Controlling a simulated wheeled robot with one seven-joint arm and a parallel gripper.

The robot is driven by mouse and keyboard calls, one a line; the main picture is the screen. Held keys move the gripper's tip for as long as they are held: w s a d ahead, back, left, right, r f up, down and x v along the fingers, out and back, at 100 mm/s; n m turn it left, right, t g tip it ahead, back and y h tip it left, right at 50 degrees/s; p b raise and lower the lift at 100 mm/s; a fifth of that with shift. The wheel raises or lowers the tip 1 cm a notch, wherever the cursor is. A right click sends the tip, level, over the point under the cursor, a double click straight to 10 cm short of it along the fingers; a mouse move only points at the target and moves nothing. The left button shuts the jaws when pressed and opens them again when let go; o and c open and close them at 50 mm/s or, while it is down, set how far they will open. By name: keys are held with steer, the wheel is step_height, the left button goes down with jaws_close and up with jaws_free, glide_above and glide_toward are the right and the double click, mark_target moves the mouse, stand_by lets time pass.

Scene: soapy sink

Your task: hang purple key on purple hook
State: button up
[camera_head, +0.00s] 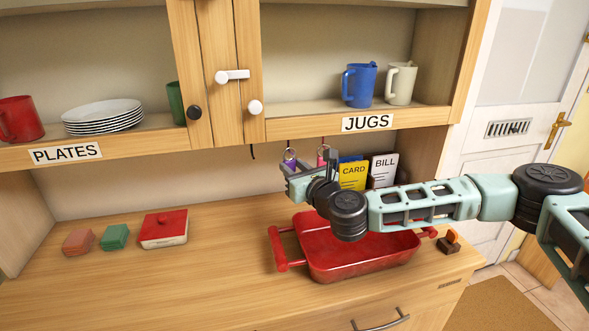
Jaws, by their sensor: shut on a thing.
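A purple key (289,160) with a ring at its top shows just under the wall cabinet's lower edge. My gripper (287,169) is right at the key, below the cabinet and above the worktop, and is shut on it. The key's lower part is hidden by the gripper. Whether its ring is around a hook or only near one I cannot tell. I cannot make out a purple hook. A dark hook (252,152) hangs bare to the left. A pink key (322,156) hangs to the right, partly behind my gripper.
A yellow CARD (353,176) and a white BILL (383,168) stand behind my arm. A red tray (335,262) lies below it. The cabinet edge (220,139) overhangs closely.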

steer(key=o, duration=1)
